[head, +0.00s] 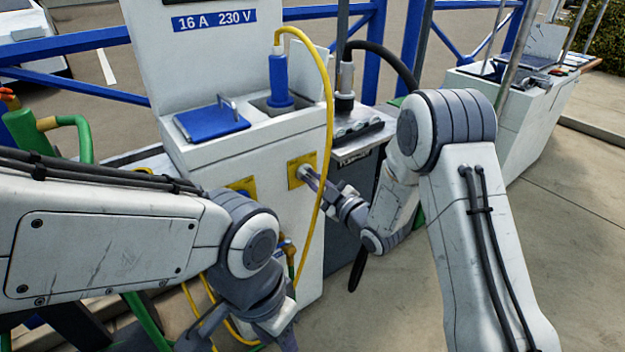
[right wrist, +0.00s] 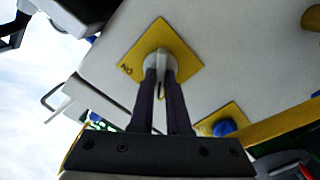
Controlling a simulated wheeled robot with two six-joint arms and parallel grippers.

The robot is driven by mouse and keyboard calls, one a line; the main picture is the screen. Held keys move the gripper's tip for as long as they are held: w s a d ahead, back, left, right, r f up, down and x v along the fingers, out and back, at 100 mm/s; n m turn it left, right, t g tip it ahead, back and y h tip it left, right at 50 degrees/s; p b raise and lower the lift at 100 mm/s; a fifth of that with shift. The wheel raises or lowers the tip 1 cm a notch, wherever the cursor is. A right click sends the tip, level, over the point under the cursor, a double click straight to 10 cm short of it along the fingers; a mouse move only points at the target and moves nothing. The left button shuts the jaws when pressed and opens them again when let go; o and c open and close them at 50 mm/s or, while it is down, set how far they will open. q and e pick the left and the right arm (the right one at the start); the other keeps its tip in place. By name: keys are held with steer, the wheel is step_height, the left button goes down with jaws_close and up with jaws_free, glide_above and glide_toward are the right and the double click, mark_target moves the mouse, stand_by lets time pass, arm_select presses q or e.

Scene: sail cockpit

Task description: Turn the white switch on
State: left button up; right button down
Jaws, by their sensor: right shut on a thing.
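The white switch (right wrist: 160,58) is a round knob on a yellow square plate in the right wrist view. The plate (head: 295,172) shows on the front of the white power pedestal (head: 235,158) in the head view. My right gripper (head: 308,174) reaches the plate from the right, and its two dark fingers (right wrist: 160,75) are closed on either side of the knob. They hide part of it, and its exact turn angle is hard to tell. My left gripper (head: 240,335) hangs low at the bottom of the head view, away from the switch, its fingertips cut off.
A second yellow plate with a blue knob (right wrist: 225,127) sits beside the switch. A yellow cable (head: 326,80) hangs from a blue plug (head: 280,80) close by my right gripper. A black hose (head: 385,52) arches behind. Open paving lies at the right.

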steer(key=m, duration=0.4)
steer(key=shift+p, duration=0.3)
steer(key=m+p, duration=0.1)
steer(key=m, duration=0.3)
steer(key=shift+m, duration=0.4)
steer(key=m+p, duration=0.2)
steer(key=m, duration=0.3)
steer(key=shift+d, duration=0.1)
steer(key=shift+f+m+p, duration=0.15)
steer(key=shift+m+p, duration=0.3)
steer(key=shift+m, duration=1.05)
steer(key=c, duration=0.9)
jaws_free()
